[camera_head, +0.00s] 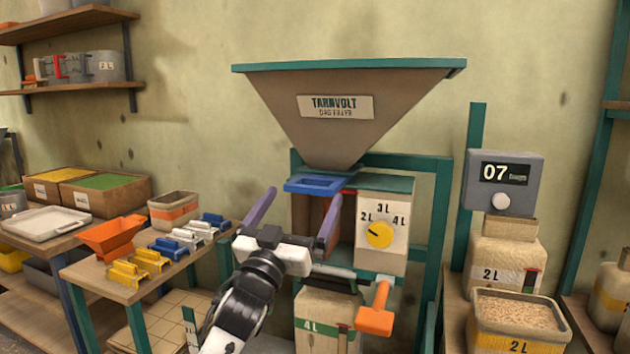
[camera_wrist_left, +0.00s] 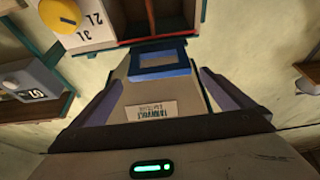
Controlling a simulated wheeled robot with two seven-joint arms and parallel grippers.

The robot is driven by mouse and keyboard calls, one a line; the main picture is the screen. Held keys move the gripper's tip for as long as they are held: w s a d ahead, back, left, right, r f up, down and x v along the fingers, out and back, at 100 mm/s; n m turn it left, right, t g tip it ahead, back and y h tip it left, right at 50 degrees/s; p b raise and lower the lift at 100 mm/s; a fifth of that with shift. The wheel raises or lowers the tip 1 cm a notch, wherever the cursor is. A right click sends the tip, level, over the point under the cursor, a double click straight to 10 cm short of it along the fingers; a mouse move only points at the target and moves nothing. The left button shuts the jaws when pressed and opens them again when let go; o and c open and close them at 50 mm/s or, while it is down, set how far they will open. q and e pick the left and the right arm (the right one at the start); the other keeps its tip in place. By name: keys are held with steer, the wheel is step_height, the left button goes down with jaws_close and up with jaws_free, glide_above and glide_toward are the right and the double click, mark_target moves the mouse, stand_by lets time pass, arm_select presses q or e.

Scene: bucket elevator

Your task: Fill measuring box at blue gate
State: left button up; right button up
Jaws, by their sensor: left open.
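The blue gate (camera_head: 315,185) is a flat blue frame under the spout of the large hopper (camera_head: 350,110). It also shows in the left wrist view (camera_wrist_left: 160,62), which is upside down. Below it stands the measuring box (camera_head: 396,245), with a yellow dial (camera_head: 380,234) marked 2L, 3L and 4L. Its open compartments with reddish dividers show in the left wrist view (camera_wrist_left: 165,18); I see no grain there. My left gripper (camera_head: 304,193) is open and empty, its two purple fingers spread in front of the gate. My right gripper is not in view.
An orange handle (camera_head: 376,312) juts out below the measuring box. A sack marked 4L (camera_head: 322,325) stands underneath. At the left, a bench holds an orange scoop (camera_head: 112,236) and several coloured clips. At the right are a 07 display (camera_head: 503,180) and a grain-filled container (camera_head: 515,335).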

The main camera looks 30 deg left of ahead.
mark_target(315, 177)
arm_select(q)
steer(key=p+x, duration=0.1)
steer(key=x, duration=0.8)
steer(key=shift+f, duration=0.1)
steer(key=shift+c, duration=0.4)
